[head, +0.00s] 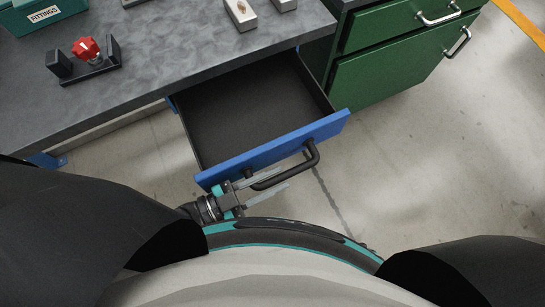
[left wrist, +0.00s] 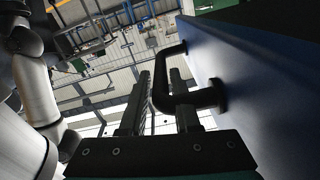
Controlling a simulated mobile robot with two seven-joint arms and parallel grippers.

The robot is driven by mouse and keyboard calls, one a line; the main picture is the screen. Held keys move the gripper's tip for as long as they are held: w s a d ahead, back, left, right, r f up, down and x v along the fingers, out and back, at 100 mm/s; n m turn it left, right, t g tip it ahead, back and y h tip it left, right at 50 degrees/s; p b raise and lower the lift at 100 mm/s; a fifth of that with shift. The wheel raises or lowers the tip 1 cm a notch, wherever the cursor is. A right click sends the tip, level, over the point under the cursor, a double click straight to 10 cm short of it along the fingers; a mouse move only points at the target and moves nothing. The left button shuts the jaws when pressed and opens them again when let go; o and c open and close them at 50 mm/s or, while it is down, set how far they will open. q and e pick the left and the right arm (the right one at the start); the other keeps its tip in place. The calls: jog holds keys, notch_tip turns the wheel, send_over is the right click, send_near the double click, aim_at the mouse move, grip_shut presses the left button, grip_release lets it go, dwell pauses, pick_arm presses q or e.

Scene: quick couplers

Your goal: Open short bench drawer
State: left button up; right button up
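The short bench drawer (head: 245,105) is pulled well out from under the grey bench, and its dark inside looks empty. Its blue front (head: 275,148) carries a black bar handle (head: 312,158), which also shows in the left wrist view (left wrist: 168,73). My left gripper (head: 284,178) is at the left part of the handle, in front of the drawer. Its two fingers stand apart, one on each side of the bar, with some space visible between bar and fingers. In the left wrist view both fingers (left wrist: 158,90) flank the handle. My right gripper is not in view.
The grey bench top (head: 160,60) holds a green fittings box (head: 40,14), a black fixture with a red knob (head: 86,49) and metal blocks (head: 240,14). A green drawer cabinet (head: 395,65) stands to the right. The floor right of the drawer is clear.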

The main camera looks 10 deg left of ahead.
pick_arm(q)
jog(key=o, duration=0.3)
dwell(0.4)
jog(key=p+v, duration=0.1)
jog(key=v, duration=1.4)
jog(key=shift+s, duration=0.15)
